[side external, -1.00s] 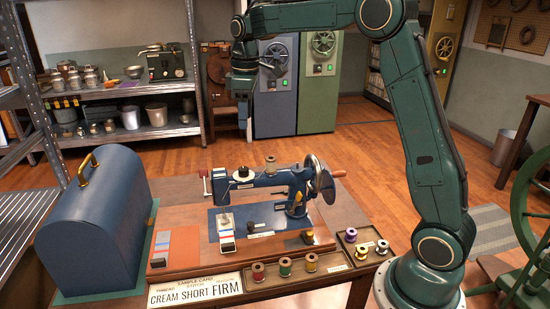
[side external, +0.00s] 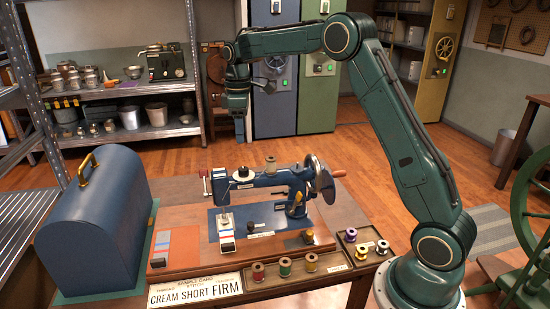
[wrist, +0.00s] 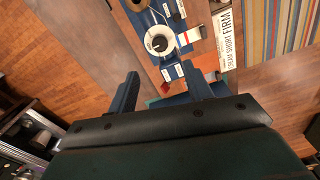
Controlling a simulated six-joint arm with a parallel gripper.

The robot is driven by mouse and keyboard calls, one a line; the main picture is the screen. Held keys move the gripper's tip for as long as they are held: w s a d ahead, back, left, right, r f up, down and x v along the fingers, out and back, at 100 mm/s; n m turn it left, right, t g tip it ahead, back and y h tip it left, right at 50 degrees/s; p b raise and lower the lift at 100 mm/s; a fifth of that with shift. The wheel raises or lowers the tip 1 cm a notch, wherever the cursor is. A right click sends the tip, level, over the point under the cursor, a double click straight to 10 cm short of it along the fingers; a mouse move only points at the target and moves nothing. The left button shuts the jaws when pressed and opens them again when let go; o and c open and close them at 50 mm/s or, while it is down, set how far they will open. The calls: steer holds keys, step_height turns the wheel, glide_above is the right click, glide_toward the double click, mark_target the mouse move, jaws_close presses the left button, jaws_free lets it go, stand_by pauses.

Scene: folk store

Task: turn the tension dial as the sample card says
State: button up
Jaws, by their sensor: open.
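The blue sewing machine (side external: 275,181) stands on the table. A white disc with a dark knob, apparently the tension dial, sits on top of its left end (side external: 243,173); it also shows in the wrist view (wrist: 170,45). Its markings are too small to read.
A domed blue cover (side external: 108,225) with a brass handle stands left of the machine. A thread spool (side external: 270,160) rises from the machine's top. Trays with several spools (side external: 285,267) lie along the front and right. The air above the machine is free.

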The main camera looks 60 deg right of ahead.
mark_target(243, 169)
step_height(243, 169, down, 12)
steer(key=shift+r, duration=0.15)
stand_by(0.4)
steer(key=c, duration=1)
